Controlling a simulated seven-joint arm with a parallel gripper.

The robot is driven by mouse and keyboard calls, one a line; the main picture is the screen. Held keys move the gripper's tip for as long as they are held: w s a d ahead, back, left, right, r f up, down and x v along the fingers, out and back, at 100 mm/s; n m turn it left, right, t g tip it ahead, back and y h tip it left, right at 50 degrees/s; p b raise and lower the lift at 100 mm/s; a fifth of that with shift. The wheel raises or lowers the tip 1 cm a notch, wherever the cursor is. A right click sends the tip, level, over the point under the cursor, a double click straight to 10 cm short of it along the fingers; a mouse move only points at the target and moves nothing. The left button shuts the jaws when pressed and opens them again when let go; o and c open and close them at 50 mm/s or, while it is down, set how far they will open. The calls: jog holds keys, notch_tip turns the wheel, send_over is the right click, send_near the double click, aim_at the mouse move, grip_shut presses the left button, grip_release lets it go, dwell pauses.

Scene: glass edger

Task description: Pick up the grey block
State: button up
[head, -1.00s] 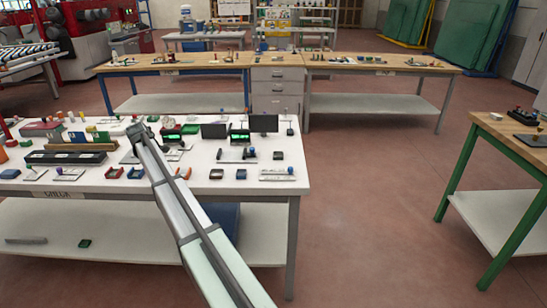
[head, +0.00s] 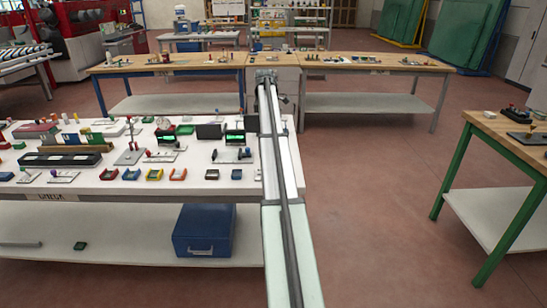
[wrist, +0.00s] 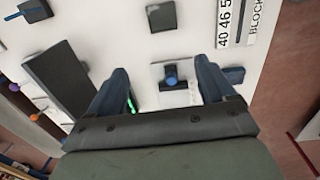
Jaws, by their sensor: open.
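My gripper (wrist: 161,70) is open in the wrist view, its two fingers apart above the white table. Between the fingertips, below them, is a grey plate with a blue knob (wrist: 171,77). A dark grey square block (wrist: 235,75) lies just right of the right finger. Another grey square block (wrist: 161,16) lies beyond the fingertips. I cannot tell which of these is the task's block. In the head view my gripper (head: 265,76) is small at the far end of my arm, and my arm hides part of the table's right end.
A dark upright panel (wrist: 60,77) stands left of the fingers. A strip with numbers (wrist: 230,22) lies at upper right. Small coloured trays (head: 154,174) and a dark rack (head: 62,159) crowd the white table (head: 110,188). Floor shows beyond its right edge.

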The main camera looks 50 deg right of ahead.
jog(key=shift+y, duration=0.3)
jog(key=f, duration=0.4)
jog(key=s+d+f, duration=0.1)
jog(key=f, duration=0.3)
jog(key=s+d+f, duration=0.1)
jog(key=f, duration=0.4)
jog(key=shift+s, duration=0.2)
jog(key=shift+c, duration=0.5)
jog(key=c, duration=1.1)
jog(key=shift+r, duration=0.1)
